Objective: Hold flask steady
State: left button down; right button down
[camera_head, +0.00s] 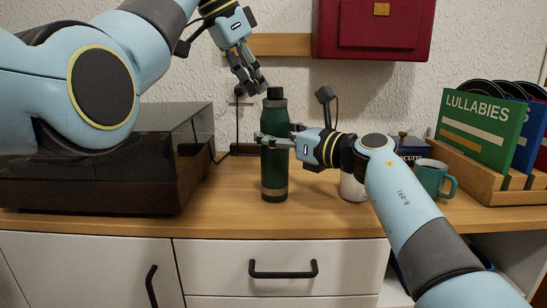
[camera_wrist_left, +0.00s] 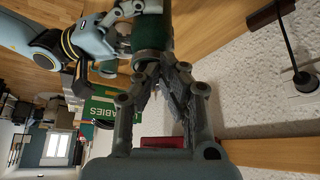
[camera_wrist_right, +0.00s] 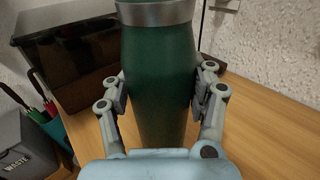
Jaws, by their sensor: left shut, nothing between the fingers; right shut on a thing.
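The flask (camera_head: 274,170) is dark green with a black cap and a pale band near its base. It stands upright on the wooden top. My right gripper (camera_head: 276,139) is shut on the middle of its body; in the right wrist view its fingers press both sides of the flask (camera_wrist_right: 162,80). My left gripper (camera_head: 256,90) is shut and empty, pointing down just above and to the left of the cap. In the left wrist view the flask (camera_wrist_left: 151,32) shows beyond the left fingers (camera_wrist_left: 165,85). The flask's far side is hidden.
A dark record player (camera_head: 100,165) with a tinted lid stands at the left. A white cup (camera_head: 351,187) is partly behind my right arm. A teal mug (camera_head: 430,177) and a wooden record rack (camera_head: 505,184) stand at the right. A red case (camera_head: 370,30) is above.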

pick_arm(q)
jog(key=shift+a, duration=0.15)
notch_tip(320, 180, up, 6)
jog(key=shift+a, duration=0.25)
dwell(0.5)
jog(key=shift+s+d+f, duration=0.3)
jog(key=shift+s+f, duration=0.1)
jog(key=shift+f, duration=0.6)
jog(key=shift+s+d+f, duration=0.3)
jog(key=shift+s+f, duration=0.05)
jog(key=shift+f, duration=0.65)
jog(key=shift+s+d+f, duration=0.3)
jog(key=shift+s+f, duration=0.1)
jog(key=shift+f, duration=0.6)
